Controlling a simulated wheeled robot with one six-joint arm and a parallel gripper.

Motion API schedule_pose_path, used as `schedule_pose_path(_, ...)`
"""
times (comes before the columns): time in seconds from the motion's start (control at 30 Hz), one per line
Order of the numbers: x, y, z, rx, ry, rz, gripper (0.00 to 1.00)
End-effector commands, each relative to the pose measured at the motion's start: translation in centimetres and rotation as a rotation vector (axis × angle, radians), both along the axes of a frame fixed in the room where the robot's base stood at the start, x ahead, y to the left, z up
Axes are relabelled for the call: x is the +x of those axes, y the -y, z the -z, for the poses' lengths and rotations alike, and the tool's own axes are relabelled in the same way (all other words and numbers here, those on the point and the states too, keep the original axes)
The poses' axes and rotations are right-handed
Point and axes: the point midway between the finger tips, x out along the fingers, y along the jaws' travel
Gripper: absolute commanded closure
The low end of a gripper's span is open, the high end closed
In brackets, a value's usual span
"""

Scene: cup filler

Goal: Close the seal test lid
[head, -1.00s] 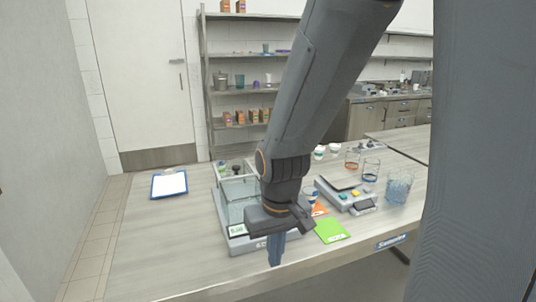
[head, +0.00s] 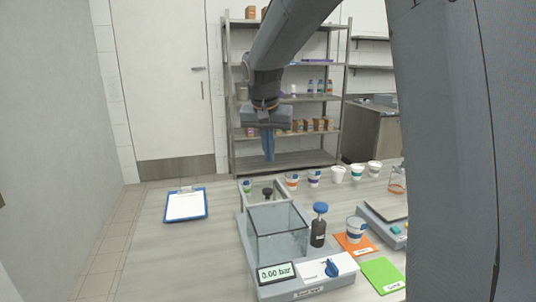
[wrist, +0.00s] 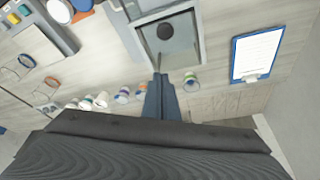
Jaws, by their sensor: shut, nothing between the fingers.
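The seal tester is a grey base (head: 306,291) with a clear open-topped chamber (head: 278,240) and a display reading 0.00 bar. Its lid (head: 258,190) appears raised at the chamber's far edge, with a dark round knob (head: 267,193). In the wrist view, the lid (wrist: 143,43) seems to be the pale-framed panel around a dark round knob (wrist: 165,31).
A dark bottle with a blue cap (head: 319,228) and a cup (head: 355,231) on an orange card stand right of the chamber. Several cups, including a white one (head: 338,174), line the back. A clipboard (head: 186,205) lies left, with bare table between.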

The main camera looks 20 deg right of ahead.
Motion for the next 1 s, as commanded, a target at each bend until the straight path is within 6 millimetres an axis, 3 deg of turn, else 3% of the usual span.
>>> schedule_pose_path(0.37, 2.1, 1.2, 7.0, 0.000, -0.005, 0.000, 1.00)
schedule_pose_path(0.6, -0.7, -0.3, 7.3, 0.000, -0.001, -0.003, 1.00)
schedule_pose_path(1.0, -1.3, -0.6, 7.6, 0.000, 0.000, -0.001, 1.00)
